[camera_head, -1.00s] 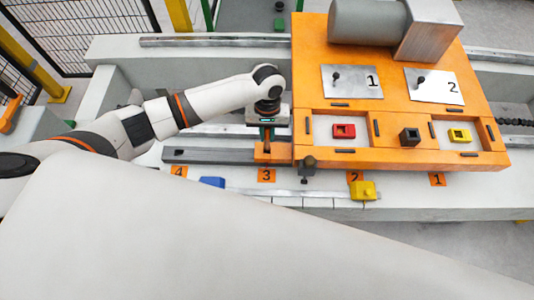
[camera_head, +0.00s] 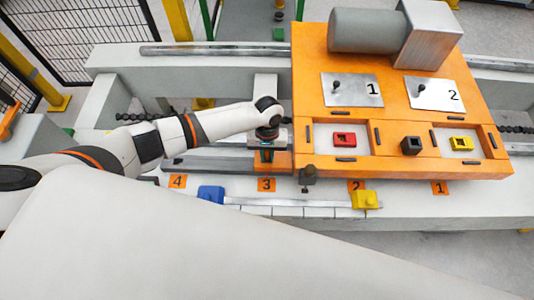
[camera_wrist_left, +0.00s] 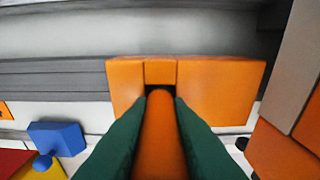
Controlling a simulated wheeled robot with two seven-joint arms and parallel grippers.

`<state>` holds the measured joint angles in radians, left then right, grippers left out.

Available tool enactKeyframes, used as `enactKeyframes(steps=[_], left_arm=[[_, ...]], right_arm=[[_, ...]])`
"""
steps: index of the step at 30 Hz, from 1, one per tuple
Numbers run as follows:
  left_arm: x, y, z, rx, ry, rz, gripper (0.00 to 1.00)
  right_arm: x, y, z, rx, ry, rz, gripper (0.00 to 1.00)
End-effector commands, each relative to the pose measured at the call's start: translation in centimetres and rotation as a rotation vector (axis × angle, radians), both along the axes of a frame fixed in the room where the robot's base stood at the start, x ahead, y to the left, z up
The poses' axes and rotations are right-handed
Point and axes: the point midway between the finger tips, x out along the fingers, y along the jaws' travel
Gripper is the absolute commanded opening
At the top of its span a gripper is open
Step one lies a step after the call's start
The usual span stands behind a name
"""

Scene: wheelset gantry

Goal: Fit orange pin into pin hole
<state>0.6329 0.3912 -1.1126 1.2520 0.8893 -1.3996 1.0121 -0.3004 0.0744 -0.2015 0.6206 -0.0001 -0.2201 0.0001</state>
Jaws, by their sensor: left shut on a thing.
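My left gripper (camera_head: 267,155) points down beside the left edge of the orange gantry table. In the left wrist view its green fingers (camera_wrist_left: 158,130) are shut on the orange pin (camera_wrist_left: 160,140), which runs away from the camera between them. An orange block (camera_wrist_left: 220,85) with a dark pin hole (camera_wrist_left: 160,89) lies just beyond the pin's far end. The pin's end overlaps the dark opening in this view; I cannot tell whether it is inside. In the head view the orange block (camera_head: 285,161) is partly hidden by the gripper. My right gripper is not in view.
The orange table (camera_head: 400,170) carries a grey motor (camera_head: 368,31), plates 1 and 2, and red, black and yellow square pieces. A blue block (camera_head: 211,194) and a yellow block (camera_head: 366,199) sit on the front rail. A dark knob (camera_head: 308,177) stands close right of the gripper.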

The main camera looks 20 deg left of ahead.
Motion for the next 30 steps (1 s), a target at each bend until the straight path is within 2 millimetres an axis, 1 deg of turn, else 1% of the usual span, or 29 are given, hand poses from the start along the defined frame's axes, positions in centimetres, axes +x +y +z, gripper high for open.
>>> enactKeyframes(steps=[6,10,11,12,14,15,30], left_arm=[[-0.1,0.0,-1.0,0.000,0.000,0.001,0.00],[-0.3,0.1,-1.3,0.001,0.003,0.001,0.00],[-0.3,0.1,-1.4,0.002,0.004,0.001,0.20],[-0.4,0.1,-1.4,0.002,0.004,0.001,0.26],[-0.4,0.1,-1.5,0.004,0.005,0.000,0.36],[-0.4,0.2,-1.5,0.005,0.006,0.000,0.38],[-0.4,0.6,-1.5,0.015,0.006,0.000,0.38]], right_arm=[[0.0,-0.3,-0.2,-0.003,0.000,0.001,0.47],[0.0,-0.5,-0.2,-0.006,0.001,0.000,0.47],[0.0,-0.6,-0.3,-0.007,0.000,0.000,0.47],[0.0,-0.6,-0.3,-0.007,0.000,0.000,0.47],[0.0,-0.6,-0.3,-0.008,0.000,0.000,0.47],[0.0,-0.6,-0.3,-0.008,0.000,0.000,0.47],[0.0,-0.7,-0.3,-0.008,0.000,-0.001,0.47]])
